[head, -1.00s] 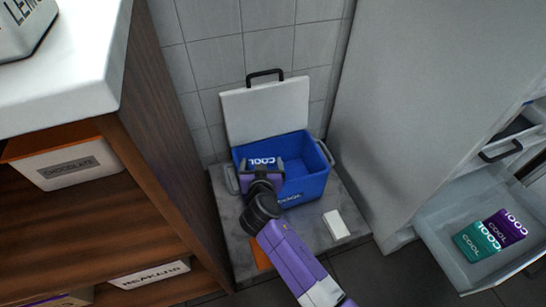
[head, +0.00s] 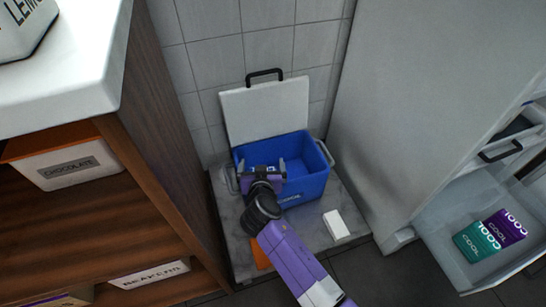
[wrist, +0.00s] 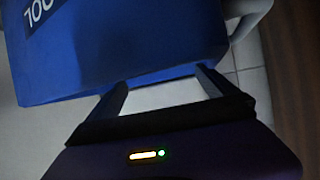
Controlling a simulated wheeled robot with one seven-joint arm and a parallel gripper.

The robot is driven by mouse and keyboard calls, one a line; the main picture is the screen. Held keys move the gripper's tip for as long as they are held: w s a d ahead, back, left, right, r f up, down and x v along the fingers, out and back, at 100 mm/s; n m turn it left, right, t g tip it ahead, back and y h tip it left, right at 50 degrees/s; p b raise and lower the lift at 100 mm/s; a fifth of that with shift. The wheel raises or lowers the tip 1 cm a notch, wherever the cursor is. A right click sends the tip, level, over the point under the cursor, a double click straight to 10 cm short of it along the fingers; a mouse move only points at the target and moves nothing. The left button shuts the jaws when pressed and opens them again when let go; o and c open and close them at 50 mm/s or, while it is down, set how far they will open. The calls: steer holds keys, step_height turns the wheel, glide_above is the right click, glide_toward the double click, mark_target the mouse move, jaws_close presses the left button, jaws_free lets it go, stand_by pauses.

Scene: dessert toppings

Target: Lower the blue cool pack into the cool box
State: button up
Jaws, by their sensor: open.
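The blue cool box (head: 308,182) stands open, its white lid (head: 266,112) leaning back against the tiled wall. My gripper (head: 263,166) is at the left part of the box opening, with its two fingers apart. White lettering of the blue cool pack (head: 262,169) shows between the fingers, inside the box outline. Most of the pack is hidden by my gripper, and I cannot tell whether it rests on the box floor. In the wrist view my gripper (wrist: 162,85) is open with only a pale surface between its fingers. A lettered blue face lies beyond; whether box or pack is unclear.
A white block (head: 336,224) lies on the grey slab right of the box. A wooden shelf unit (head: 165,130) stands close on the left. An open drawer (head: 450,238) at the right holds a teal pack (head: 477,242) and a purple pack (head: 505,227).

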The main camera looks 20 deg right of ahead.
steer(key=p+v, duration=0.3)
steer(key=v, duration=0.4)
steer(key=shift+s+a+r+p, duration=0.15)
steer(key=shift+s+p, duration=0.15)
steer(key=shift+s, duration=0.05)
steer(key=a+r+n+t+y, duration=0.1)
steer(key=a+r, duration=0.1)
steer(key=w+a+r+n+y, duration=0.1)
steer(key=a+r+n, duration=0.1)
steer(key=shift+t+y, duration=0.3)
steer(key=shift+t, duration=0.1)
steer(key=s+d+r, duration=0.4)
steer(key=s, duration=1)
steer(key=s+d+r+y, duration=0.1)
steer(key=s+d+r, duration=0.3)
steer(key=s, duration=1)
steer(key=s+d+r, duration=0.4)
steer(key=s, duration=1)
step_height(320, 180, up, 39)
steer(key=p, duration=3.8)
steer(key=shift+f+t, duration=0.2)
steer(key=shift+t, duration=0.2)
